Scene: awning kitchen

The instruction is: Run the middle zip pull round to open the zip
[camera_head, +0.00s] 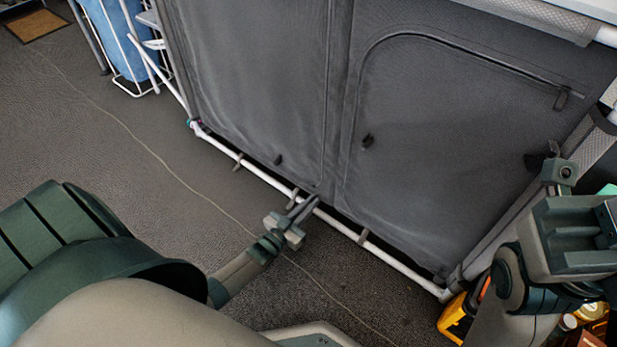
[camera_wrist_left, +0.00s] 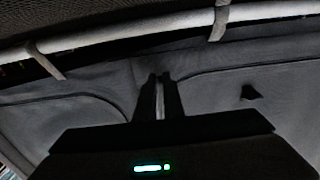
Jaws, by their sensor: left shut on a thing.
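A dark grey fabric cupboard front (camera_head: 425,165) has two panels in the head view, each outlined by a curved zip. My left gripper (camera_head: 310,203) is at its bottom edge, near the strip between the panels. The same gripper (camera_wrist_left: 160,82) shows in the wrist view, its narrow fingers shut close together against the fabric. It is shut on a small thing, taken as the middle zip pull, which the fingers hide. My right gripper (camera_head: 541,160) is beside the right panel's edge; its jaws are too unclear to read. Both panels hang closed in the head view.
A dark tab (camera_head: 368,141) hangs on the right panel and another (camera_head: 278,160) on the left. A pull (camera_head: 562,98) hangs at the upper right. A white tube (camera_head: 370,245) runs along the bottom. A yellow-black item (camera_head: 461,312) stands at lower right. Carpet at left is open.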

